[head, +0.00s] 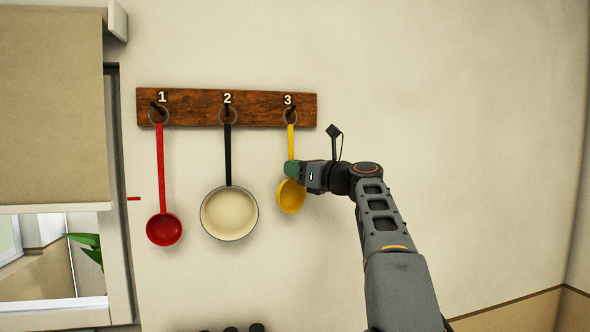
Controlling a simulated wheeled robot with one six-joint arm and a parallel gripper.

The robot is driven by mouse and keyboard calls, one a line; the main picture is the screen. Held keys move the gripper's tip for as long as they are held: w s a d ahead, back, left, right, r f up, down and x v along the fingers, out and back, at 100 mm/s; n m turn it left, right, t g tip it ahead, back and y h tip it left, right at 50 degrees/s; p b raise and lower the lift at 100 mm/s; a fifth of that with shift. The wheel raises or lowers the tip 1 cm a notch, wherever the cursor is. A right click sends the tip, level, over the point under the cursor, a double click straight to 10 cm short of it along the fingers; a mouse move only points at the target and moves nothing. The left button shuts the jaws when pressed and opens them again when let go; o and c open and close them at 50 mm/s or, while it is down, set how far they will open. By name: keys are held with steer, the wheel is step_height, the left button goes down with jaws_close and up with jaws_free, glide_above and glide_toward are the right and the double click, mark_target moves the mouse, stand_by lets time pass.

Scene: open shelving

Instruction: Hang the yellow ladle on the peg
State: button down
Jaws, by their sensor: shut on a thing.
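The yellow ladle (291,196) is upright at the right end of the rack, handle up and bowl down. The ring at its handle top is at peg 3 (289,107) and appears to be around it, though depth is hard to judge. My gripper (292,170) comes from the right and is shut on the ladle's lower handle, just above the bowl. The gripper hides that part of the handle.
The wooden rack (193,105) has numbered pegs. A red ladle (163,229) hangs at peg 1 and a cream pan (229,214) with a dark handle at peg 2, left of my gripper. A window (50,257) is at far left. The wall at right is clear.

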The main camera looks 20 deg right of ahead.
steer(key=c, duration=1)
jaws_free()
steer(key=shift+f, duration=0.1)
steer(key=shift+c, duration=0.2)
steer(key=b+v, duration=0.3)
steer(key=v, duration=1)
steer(key=shift+s+d+b, duration=0.2)
steer(key=shift+s+b, duration=0.1)
steer(key=shift+b, duration=0.1)
step_height(320, 180, down, 20)
steer(key=w+d+n+g+h, duration=0.25)
steer(key=n+g+h, duration=0.3)
steer(key=n, duration=0.35)
steer(key=s+a+f+n+g+h, duration=0.2)
steer(key=s+a+f+n+g, duration=0.1)
steer(key=s+a+f+n, duration=0.5)
steer(key=s+a+f+n+g+h, duration=0.2)
steer(key=s+a+f+n, duration=0.6)
steer(key=a+f+n, duration=0.5)
steer(key=shift+s+a+f+g, duration=0.3)
steer(key=shift+f+g, duration=0.45)
steer(key=shift+f, duration=0.25)
